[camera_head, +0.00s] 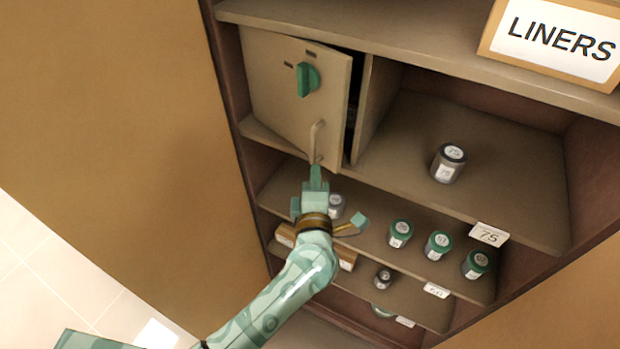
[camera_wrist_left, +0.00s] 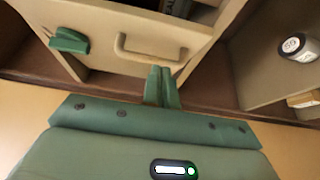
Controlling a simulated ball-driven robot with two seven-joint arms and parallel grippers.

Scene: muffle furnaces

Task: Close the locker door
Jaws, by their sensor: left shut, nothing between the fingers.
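The locker door (camera_head: 290,85) is a beige panel with a green knob (camera_head: 307,79) and a pale bar handle (camera_head: 316,140). It stands slightly ajar, with a dark gap along its right edge. In the left wrist view the door (camera_wrist_left: 105,35) shows its handle (camera_wrist_left: 150,48) and green knob (camera_wrist_left: 69,41). My left gripper (camera_head: 316,178) is shut and empty, with its fingertips at the door's lower part just below the handle. In the wrist view its fingers (camera_wrist_left: 161,85) are together near the handle; I cannot tell whether they touch the door. My right gripper is not in view.
A grey jar (camera_head: 449,163) stands on the shelf right of the locker. Several green-lidded jars (camera_head: 438,245) stand on the shelf below. A LINERS sign (camera_head: 560,38) sits at the top right. A large tan panel (camera_head: 110,130) fills the left side.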

